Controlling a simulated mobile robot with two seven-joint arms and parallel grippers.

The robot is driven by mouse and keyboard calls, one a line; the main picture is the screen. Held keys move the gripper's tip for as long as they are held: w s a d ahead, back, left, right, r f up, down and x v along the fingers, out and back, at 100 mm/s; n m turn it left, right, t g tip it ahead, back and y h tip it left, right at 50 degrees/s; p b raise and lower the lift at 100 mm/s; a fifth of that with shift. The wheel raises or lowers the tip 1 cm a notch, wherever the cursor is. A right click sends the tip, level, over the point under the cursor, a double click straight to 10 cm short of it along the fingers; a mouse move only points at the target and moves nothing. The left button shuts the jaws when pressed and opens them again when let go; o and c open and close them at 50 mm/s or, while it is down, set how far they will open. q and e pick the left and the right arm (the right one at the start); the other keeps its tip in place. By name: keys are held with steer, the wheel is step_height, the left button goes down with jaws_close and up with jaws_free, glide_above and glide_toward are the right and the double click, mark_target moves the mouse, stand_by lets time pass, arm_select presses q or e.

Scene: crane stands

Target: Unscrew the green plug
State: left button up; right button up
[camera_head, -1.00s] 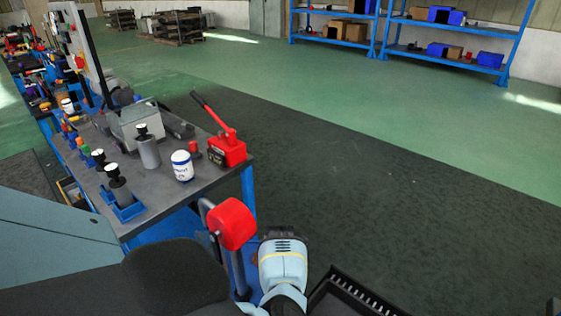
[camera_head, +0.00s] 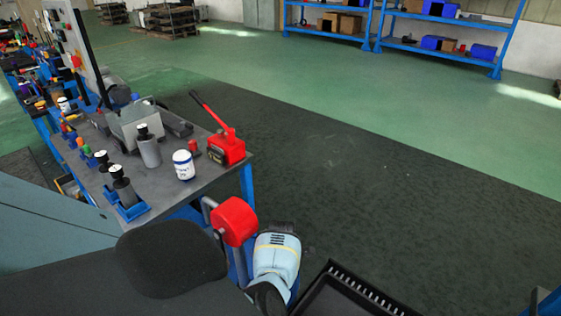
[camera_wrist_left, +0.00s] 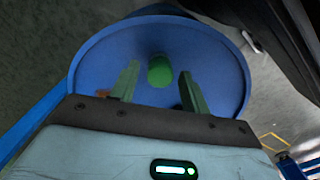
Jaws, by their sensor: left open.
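In the left wrist view, the green plug (camera_wrist_left: 160,70) is a short round-ended cylinder in the middle of a round blue surface with a raised rim (camera_wrist_left: 90,60). My left gripper (camera_wrist_left: 160,75) is open, with one finger on each side of the plug. Gaps show between the plug and both fingers, so it is not gripped. How far the fingertips are from the plug in depth is hard to tell. In the head view, my light-blue wrist part shows at the bottom middle; the fingers and the plug are hidden there. My right gripper is out of view.
In the head view, a workbench (camera_head: 160,190) on the left carries a red hand pump (camera_head: 226,147), a white bottle (camera_head: 183,165) and black-grey cylinders. A red rounded part (camera_head: 234,220) stands close beside my wrist. The floor to the right is largely clear.

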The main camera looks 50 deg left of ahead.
arm_select(q)
steer(key=m+p, duration=0.1)
steer(key=m, duration=0.2)
steer(key=shift+m, duration=1.1)
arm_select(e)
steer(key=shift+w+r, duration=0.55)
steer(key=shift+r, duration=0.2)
arm_select(q)
steer(key=m, duration=0.2)
steer(key=shift+m+p, duration=0.3)
steer(key=shift+m, duration=1.3)
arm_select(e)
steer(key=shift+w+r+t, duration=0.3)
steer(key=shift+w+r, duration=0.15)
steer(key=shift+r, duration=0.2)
arm_select(q)
steer(key=shift+c, duration=0.4)
jaws_close()
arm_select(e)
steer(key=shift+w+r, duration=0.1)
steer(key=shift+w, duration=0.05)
